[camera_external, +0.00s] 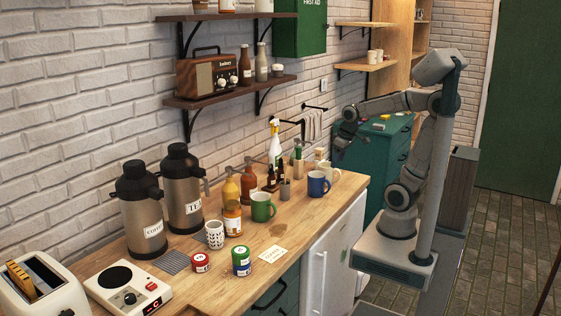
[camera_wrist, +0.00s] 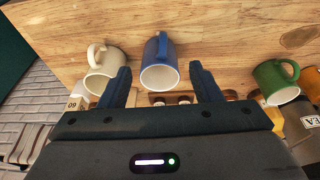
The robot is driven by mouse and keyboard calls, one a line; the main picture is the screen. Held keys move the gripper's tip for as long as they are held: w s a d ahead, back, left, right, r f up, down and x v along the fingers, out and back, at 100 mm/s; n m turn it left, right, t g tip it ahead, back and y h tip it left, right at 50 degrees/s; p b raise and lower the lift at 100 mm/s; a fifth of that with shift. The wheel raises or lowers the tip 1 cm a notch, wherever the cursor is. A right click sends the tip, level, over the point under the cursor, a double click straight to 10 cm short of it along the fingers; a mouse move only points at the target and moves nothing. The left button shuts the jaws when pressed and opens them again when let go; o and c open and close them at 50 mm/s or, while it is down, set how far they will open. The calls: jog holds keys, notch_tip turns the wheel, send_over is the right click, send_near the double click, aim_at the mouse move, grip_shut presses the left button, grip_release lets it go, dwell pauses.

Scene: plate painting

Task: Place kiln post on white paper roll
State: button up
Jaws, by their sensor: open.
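My gripper (camera_wrist: 160,70) is open, with nothing between its two dark blue fingers. In the external view my gripper (camera_external: 345,137) hangs in the air past the right end of the wooden counter, near the teal cabinet. A blue mug shows beyond and between the fingers in the wrist view, apart from them. I cannot pick out a kiln post for certain in either view. I cannot pick out a white paper roll for certain either; small pale cylinders (camera_external: 375,57) stand on the far wooden shelf, too small to identify.
The counter (camera_external: 318,214) holds a blue mug (camera_external: 318,184), a cream mug (camera_external: 328,170), a green mug (camera_external: 262,207), a spray bottle (camera_external: 275,146), several bottles and two flasks. A teal cabinet (camera_external: 375,150) stands behind my arm. Bare wood lies along the counter's front right.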

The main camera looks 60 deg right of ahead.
jog(key=s+a+f, duration=0.2)
jog(key=s, duration=0.3)
jog(key=shift+s+a+f, duration=0.2)
jog(key=shift+f, duration=0.15)
dwell(0.7)
